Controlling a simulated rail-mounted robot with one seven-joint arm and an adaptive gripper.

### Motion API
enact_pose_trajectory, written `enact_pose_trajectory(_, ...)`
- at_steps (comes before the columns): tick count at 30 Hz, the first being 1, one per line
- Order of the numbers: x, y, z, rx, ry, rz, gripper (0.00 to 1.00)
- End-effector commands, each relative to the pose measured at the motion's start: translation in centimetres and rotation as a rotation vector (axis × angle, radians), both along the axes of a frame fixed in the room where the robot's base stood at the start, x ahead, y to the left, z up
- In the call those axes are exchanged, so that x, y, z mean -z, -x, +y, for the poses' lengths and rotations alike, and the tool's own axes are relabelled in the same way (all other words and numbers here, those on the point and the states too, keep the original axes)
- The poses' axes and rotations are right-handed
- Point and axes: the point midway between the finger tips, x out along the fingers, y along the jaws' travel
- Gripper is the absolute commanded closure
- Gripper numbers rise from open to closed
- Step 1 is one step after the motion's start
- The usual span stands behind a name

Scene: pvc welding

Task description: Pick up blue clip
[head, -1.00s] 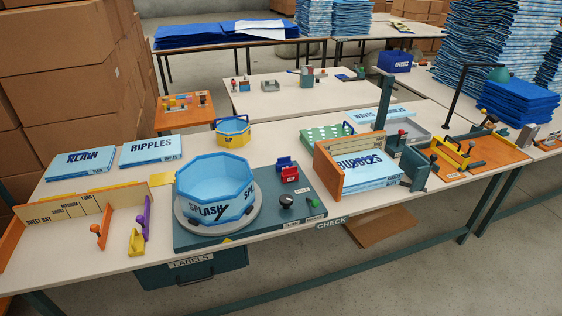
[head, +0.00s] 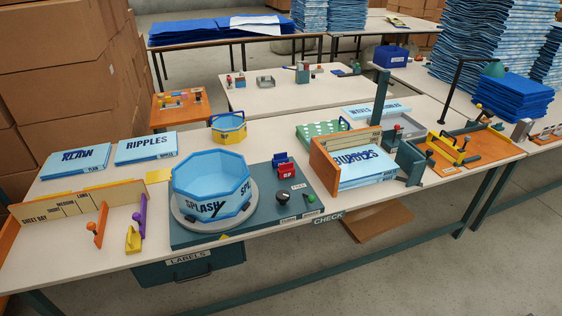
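The blue clip (head: 281,158) is a small dark-blue piece on the teal board (head: 302,232), right of the light-blue octagonal pool. It stands just behind a small red clip (head: 286,170); I cannot tell whether the two touch. The red clip hides part of its lower front. My gripper is not in view, and nothing is seen holding the blue clip.
The light-blue pool (head: 211,182) stands close left of the clips. A black knob (head: 283,196) and a green-tipped piece (head: 310,199) lie in front. An orange-walled holder (head: 323,170) rises to the right. A small yellow pool (head: 229,128) stands behind.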

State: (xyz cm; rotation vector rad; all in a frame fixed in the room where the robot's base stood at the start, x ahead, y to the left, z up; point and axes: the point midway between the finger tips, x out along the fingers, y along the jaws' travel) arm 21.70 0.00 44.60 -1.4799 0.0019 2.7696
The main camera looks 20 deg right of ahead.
Motion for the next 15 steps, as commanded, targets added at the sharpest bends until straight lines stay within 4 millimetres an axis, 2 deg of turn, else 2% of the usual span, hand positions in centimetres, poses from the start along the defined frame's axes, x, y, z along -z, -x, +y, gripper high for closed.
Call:
enact_pose_trajectory(12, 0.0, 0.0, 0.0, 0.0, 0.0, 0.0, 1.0)
enact_pose_trajectory(15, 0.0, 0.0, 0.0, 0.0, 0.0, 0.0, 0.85)
